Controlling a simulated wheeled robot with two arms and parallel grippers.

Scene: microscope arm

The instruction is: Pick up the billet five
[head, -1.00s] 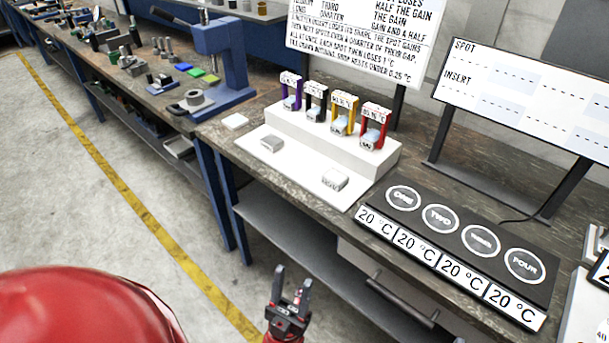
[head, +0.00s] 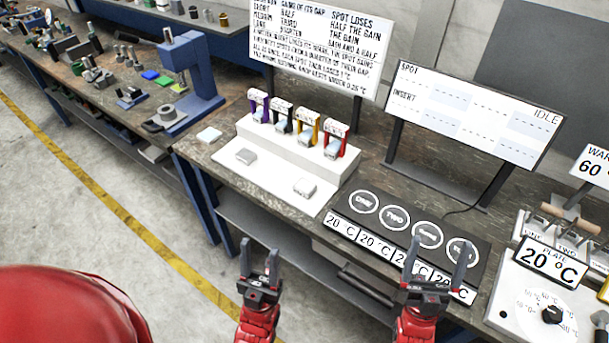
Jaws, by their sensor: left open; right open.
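Two small silver blocks lie apart on a white board, one at the left (head: 246,156) and one nearer the front right (head: 304,187). Which one is billet five, I cannot tell; their markings are too small to read. My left gripper (head: 260,248) is open and empty, in front of the bench edge and below the board. My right gripper (head: 437,260) is open and empty, its fingers overlapping the right part of the black four-spot panel (head: 394,224) in the picture. Neither gripper touches a block.
Behind the blocks a white step (head: 340,172) carries several coloured holders with small pieces. A white square (head: 209,134) lies left of the board (head: 230,171). A blue press (head: 190,75) stands at left; display screens (head: 470,115) stand behind. A plate unit (head: 540,275) is at right.

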